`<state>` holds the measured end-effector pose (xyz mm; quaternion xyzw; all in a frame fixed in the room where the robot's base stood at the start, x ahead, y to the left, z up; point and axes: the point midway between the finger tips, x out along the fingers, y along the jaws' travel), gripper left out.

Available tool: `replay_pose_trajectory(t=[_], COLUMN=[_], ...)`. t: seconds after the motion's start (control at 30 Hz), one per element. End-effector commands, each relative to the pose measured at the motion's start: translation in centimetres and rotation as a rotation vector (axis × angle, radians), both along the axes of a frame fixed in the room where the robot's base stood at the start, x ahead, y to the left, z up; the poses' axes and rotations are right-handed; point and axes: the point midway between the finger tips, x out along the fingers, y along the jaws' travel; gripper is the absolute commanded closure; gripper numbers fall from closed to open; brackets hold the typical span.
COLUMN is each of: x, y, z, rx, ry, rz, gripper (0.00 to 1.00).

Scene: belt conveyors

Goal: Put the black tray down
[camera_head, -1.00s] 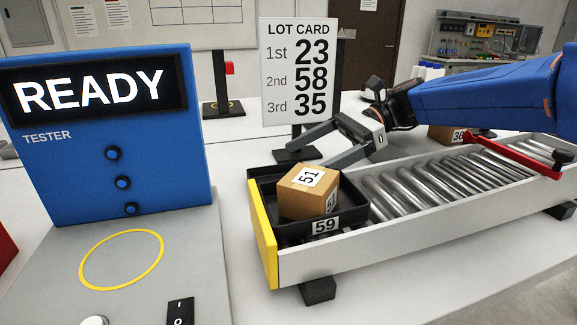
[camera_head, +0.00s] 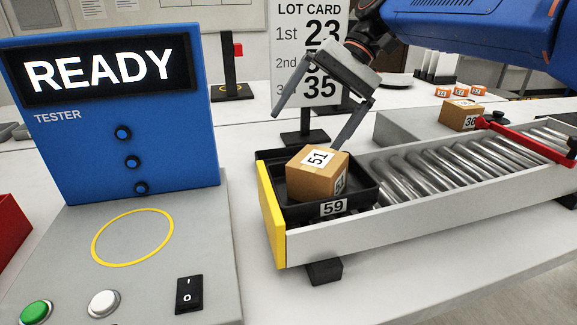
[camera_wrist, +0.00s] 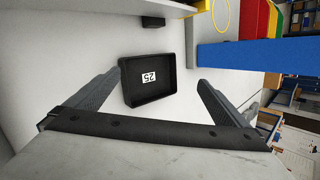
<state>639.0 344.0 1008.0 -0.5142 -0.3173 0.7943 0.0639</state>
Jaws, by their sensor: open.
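In the wrist view a black tray (camera_wrist: 165,95) lies flat on the white surface, with a white label that seems to read 25. It looks empty. It appears between and beyond my gripper's fingers, which do not touch it. In the head view my gripper (camera_head: 307,128) is open and empty, pointing down in front of the lot card (camera_head: 290,50). I cannot make out that tray in the head view. Another black tray (camera_head: 268,185), labelled 59, sits at the yellow end of the roller conveyor with a brown box (camera_head: 305,185) marked 51 in it.
The blue tester (camera_head: 110,160) reads READY, with a yellow ring on its deck. The roller conveyor (camera_head: 430,210) has a red bar across it. A brown box (camera_head: 460,112) and small orange boxes (camera_head: 460,90) stand behind. White table is clear around the tray in the wrist view.

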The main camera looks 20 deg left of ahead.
Motion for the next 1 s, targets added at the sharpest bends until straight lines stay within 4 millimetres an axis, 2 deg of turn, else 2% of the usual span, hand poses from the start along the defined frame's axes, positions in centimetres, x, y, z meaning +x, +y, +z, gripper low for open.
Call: replay_pose_trajectory(t=[0.3, 0.6, 0.8, 1.0], x=[-0.8, -1.3, -1.5, -1.5], y=[1.9, 3.3, 3.8, 3.8], z=[3.3, 7.7, 9.9, 9.8], rx=[0.07, 0.098, 0.095, 0.094], ry=[-0.413, -0.679, -0.753, -0.766], rz=[0.675, 1.319, 1.591, 1.666], gripper=[0.0, 0.0, 0.0, 0.0])
